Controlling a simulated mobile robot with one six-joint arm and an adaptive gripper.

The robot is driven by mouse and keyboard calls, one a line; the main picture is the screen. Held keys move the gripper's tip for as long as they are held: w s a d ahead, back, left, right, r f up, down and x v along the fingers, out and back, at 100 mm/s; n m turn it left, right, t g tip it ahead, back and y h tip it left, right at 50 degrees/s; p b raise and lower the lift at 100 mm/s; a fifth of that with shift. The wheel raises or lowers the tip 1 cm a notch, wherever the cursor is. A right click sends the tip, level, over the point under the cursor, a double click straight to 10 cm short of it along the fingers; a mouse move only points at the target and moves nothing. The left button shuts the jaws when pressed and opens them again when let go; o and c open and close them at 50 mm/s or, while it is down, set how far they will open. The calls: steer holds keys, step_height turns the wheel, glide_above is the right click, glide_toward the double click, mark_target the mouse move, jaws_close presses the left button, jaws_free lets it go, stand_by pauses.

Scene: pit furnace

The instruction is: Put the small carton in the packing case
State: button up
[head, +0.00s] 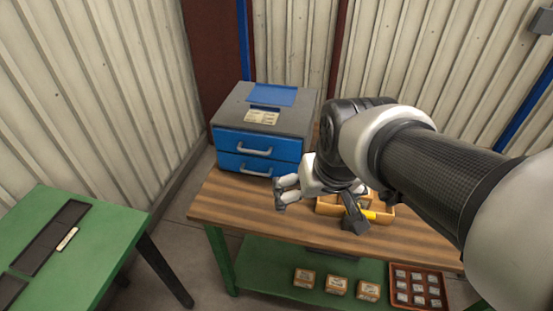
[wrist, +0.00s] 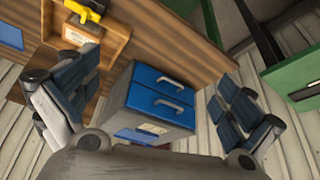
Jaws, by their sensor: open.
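Small brown cartons with pale labels stand in a row on the green lower shelf: a left carton (head: 304,278), a middle one (head: 337,286) and a right one (head: 368,291). I cannot tell which is the task's carton. An open tan wooden case (head: 328,208), probably the packing case, sits on the tabletop, partly hidden by my arm; it shows at the top of the wrist view (wrist: 108,42). A yellow and black object (head: 369,215) is at it. My gripper (head: 318,207) is open and empty above the table, in front of the case.
A grey cabinet (head: 235,110) with blue drawers stands at the table's back left; it lies between my fingers in the wrist view (wrist: 160,95). A red-brown tray (head: 417,271) of small blocks is on the lower shelf. A green table (head: 100,215) stands left, across a floor gap.

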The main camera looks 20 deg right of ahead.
steer(key=s+a+n, duration=0.2)
steer(key=s+a, duration=0.3)
steer(key=s, duration=0.4)
steer(key=shift+s+r+y, duration=0.3)
steer(key=shift+r+y, duration=0.1)
steer(key=shift+r, duration=0.05)
